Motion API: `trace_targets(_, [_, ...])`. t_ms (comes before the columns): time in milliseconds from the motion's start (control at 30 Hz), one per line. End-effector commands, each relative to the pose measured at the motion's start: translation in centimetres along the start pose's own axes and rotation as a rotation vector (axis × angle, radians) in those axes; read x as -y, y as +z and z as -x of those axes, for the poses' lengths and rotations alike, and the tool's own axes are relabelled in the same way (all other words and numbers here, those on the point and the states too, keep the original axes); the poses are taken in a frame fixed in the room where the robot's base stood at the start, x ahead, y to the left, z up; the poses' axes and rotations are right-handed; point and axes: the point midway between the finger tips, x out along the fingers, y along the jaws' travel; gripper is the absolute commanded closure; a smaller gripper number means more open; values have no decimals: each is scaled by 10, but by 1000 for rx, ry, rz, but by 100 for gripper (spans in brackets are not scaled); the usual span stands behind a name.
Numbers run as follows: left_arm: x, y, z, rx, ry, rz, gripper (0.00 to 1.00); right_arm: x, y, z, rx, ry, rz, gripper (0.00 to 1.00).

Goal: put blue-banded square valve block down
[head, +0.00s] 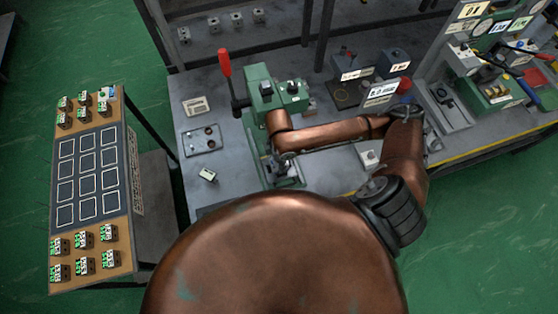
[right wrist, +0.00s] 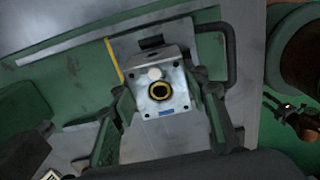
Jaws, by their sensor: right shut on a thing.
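The blue-banded square valve block (right wrist: 158,82) is a light grey cube with a dark round port ringed in yellow, a white round spot and a small blue band. In the right wrist view it sits between the two fingers of my right gripper (right wrist: 165,92), which is shut on it. In the head view my right gripper (head: 279,166) is at the foot of the green press, and the block is too small and covered to make out clearly. Whether the block touches the surface under it cannot be told. My left gripper is not in view.
The green press (head: 262,92) with a red-handled lever (head: 225,65) stands close to my right arm. A plate with rings (head: 203,139) and a small white block (head: 208,175) lie left on the bench. A board (head: 127,247) with outlined squares and several small blocks stands farther left.

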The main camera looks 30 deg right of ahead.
Motion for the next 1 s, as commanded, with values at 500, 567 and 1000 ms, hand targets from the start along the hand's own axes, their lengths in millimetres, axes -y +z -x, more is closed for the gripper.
trace_targets(500, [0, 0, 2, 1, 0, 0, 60, 0, 0, -11, 1, 0, 0, 52])
trace_targets(567, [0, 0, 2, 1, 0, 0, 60, 0, 0, -11, 1, 0, 0, 48])
trace_targets(1000, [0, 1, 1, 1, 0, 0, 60, 0, 0, -8, 0, 1, 0, 41])
